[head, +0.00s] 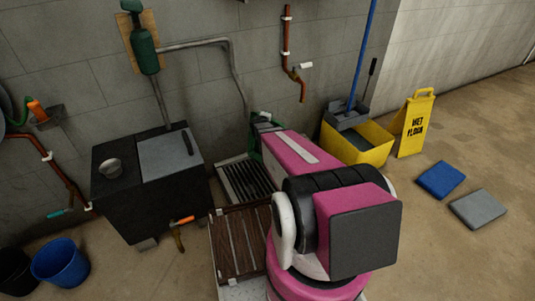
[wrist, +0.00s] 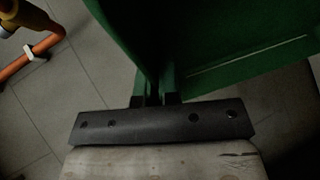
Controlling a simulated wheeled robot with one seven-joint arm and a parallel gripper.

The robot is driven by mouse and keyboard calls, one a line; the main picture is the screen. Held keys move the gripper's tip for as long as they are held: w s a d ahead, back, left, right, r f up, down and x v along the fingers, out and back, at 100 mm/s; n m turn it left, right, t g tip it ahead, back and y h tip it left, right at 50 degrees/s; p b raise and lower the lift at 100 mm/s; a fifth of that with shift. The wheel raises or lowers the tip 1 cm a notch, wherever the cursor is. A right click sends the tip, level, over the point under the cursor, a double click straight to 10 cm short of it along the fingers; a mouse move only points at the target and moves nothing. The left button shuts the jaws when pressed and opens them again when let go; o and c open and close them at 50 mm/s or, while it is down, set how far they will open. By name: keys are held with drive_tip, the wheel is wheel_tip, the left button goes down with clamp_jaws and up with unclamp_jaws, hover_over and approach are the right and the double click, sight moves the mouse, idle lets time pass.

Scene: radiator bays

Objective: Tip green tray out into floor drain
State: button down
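The green tray (wrist: 235,65) fills much of the upper wrist view. Its wall runs down between the two fingers of my gripper (wrist: 156,96), which look closed on it. In the head view only a small green part of the tray (head: 256,146) shows past my pink arm; the rest is hidden, and so are the fingertips. The tray's inside and any contents cannot be made out, and its exact tilt is unclear. A dark slatted grate in a pale frame (head: 234,184), apparently the floor drain, lies by the wall, below and left of the tray, partly covered by my arm.
A black box with a grey lid (head: 165,158) stands left of the grate. A brown slatted board (head: 238,245) lies in front of it. A yellow mop bucket (head: 372,152) and wet floor sign (head: 415,125) stand right. Blue (head: 441,180) and grey (head: 478,209) pads lie farther right.

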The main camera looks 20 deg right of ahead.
drive_tip(key=shift+r, duration=0.45)
drive_tip(key=shift+r+m+g+y, duration=0.4)
drive_tip(key=shift+r+g+y, duration=0.5)
drive_tip(key=shift+g+y, duration=0.15)
drive_tip(key=shift+r+g+y, duration=0.65)
drive_tip(key=shift+r+y, duration=0.05)
drive_tip(key=shift+y, duration=0.05)
drive_tip(key=shift+m, duration=0.3)
wheel_tip(320, 180, up, 2)
drive_tip(key=g+y, duration=0.2)
drive_tip(key=shift+w+d+r+m+y, duration=0.1)
drive_tip(key=shift+w+r+m+y, duration=0.1)
drive_tip(key=shift+m+y, duration=0.15)
drive_tip(key=shift+s+r+g+y, duration=0.15)
drive_tip(key=shift+r+g+y, duration=0.4)
drive_tip(key=shift+y, duration=0.1)
wheel_tip(320, 180, up, 4)
drive_tip(key=g+y, duration=0.1)
drive_tip(key=m+y, duration=0.1)
drive_tip(key=y, duration=0.1)
drive_tip(key=g+y, duration=0.1)
drive_tip(key=shift+f+g, duration=0.25)
drive_tip(key=shift+g, duration=0.1)
